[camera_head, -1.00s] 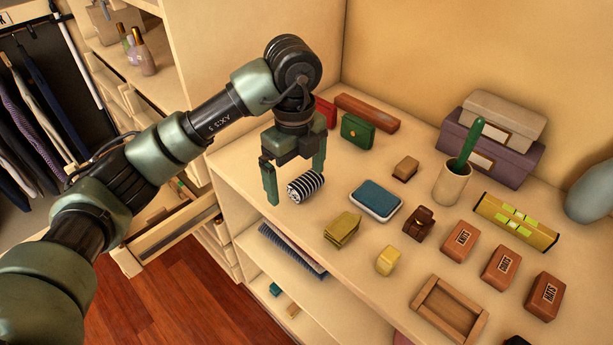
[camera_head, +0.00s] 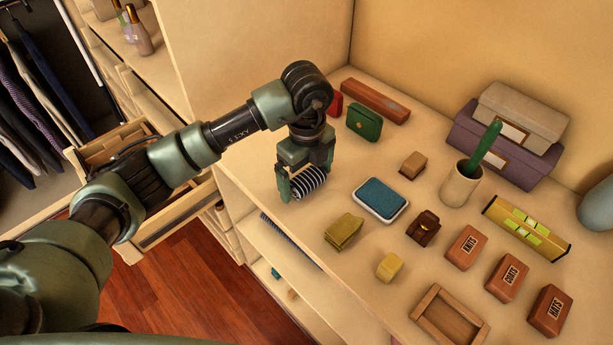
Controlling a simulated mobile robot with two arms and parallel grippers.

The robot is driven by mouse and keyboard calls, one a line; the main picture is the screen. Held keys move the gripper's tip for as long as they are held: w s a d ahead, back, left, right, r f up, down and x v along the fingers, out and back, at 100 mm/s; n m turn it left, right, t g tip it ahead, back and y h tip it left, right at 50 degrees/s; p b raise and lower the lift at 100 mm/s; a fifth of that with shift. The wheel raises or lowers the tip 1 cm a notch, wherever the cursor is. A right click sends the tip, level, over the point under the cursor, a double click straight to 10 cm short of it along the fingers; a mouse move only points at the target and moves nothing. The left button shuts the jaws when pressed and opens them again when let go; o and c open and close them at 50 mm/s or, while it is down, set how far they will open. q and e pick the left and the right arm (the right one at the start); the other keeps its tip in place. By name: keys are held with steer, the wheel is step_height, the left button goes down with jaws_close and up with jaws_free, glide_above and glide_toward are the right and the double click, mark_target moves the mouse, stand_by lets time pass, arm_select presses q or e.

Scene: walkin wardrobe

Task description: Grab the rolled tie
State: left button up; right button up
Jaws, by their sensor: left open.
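The rolled tie (camera_head: 309,182) is a small black-and-white striped roll lying on the top shelf board near its left edge. My left gripper (camera_head: 305,184) points down over it, with one finger at the tie's left end and the other behind its right side. The fingers are apart and the tie lies between them. I cannot tell whether either finger touches it. My right gripper is not in view.
The shelf (camera_head: 330,280) also holds a blue-topped brush (camera_head: 381,199), a green box (camera_head: 364,123), a red-brown bar (camera_head: 375,100), a folded yellow cloth (camera_head: 344,231) and a cup (camera_head: 461,184). An open drawer (camera_head: 180,215) stands at the left.

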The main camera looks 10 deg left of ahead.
arm_select(q)
steer(key=shift+r, duration=0.1)
steer(key=c, duration=1.4)
